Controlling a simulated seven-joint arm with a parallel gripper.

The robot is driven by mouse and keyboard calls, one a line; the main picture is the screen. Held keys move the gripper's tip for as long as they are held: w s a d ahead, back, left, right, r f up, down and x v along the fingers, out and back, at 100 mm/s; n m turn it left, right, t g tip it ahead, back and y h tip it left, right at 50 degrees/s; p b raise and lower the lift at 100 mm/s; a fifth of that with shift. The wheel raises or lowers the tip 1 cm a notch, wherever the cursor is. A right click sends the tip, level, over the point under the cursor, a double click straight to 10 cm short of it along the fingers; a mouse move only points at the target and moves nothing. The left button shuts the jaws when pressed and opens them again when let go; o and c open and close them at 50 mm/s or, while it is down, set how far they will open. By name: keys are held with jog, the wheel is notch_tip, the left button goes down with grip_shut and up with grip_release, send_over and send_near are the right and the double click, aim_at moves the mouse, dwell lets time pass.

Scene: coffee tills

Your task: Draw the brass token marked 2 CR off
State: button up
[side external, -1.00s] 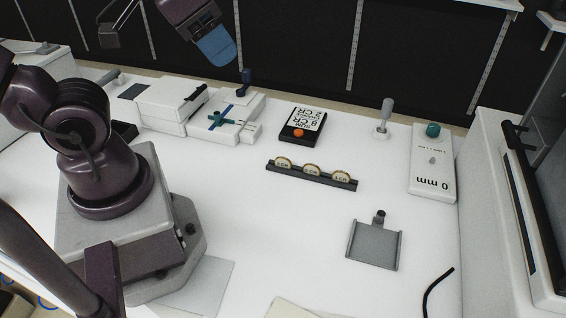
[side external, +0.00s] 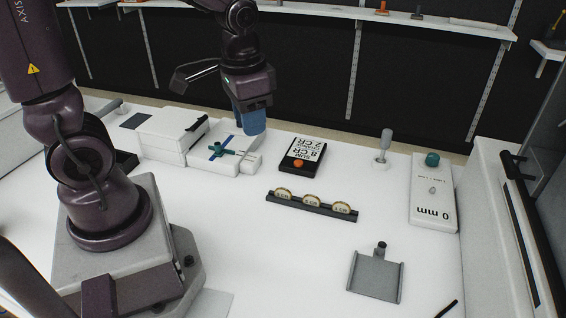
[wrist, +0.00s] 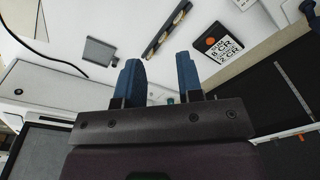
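Three brass-coloured round tokens, left (side external: 283,193), middle (side external: 312,201) and right (side external: 342,207), stand in a dark rack (side external: 327,211) on the white table. Their marks are too small to read, so I cannot tell which is 2 CR. The rack also shows in the wrist view (wrist: 157,46), at the top centre. My gripper (side external: 250,130) has blue fingers and points down, behind and left of the rack in the side view. In the wrist view my gripper (wrist: 160,72) has its fingers apart with nothing between them.
A black price sign (side external: 302,156) with an orange button lies behind the rack. White boxes (side external: 170,132) stand at the left. A grey plate (side external: 375,275) lies in front. A lever (side external: 385,143) and a white "0 mm" device (side external: 432,195) stand right. Table around the rack is clear.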

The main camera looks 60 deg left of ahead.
aim_at(283, 189)
jog(key=w+a+f+m, duration=0.1)
jog(key=w+f+m, duration=0.1)
jog(key=f, duration=0.3)
jog(key=w+a+f+m, duration=0.2)
jog(key=w+f+m, duration=0.1)
jog(key=f+m, duration=0.1)
jog(key=w+a+f+m, duration=0.1)
jog(key=w+f+m, duration=0.2)
jog(key=f, duration=0.3)
jog(key=shift+w+a+f+g, duration=0.2)
jog(key=shift+w+f+g, duration=0.05)
jog(key=shift+f+g, duration=0.15)
notch_tip(283, 189, down, 8)
jog(key=shift+r, duration=0.15)
grip_shut()
jog(key=shift+r, duration=0.15)
jog(key=shift+r, duration=0.5)
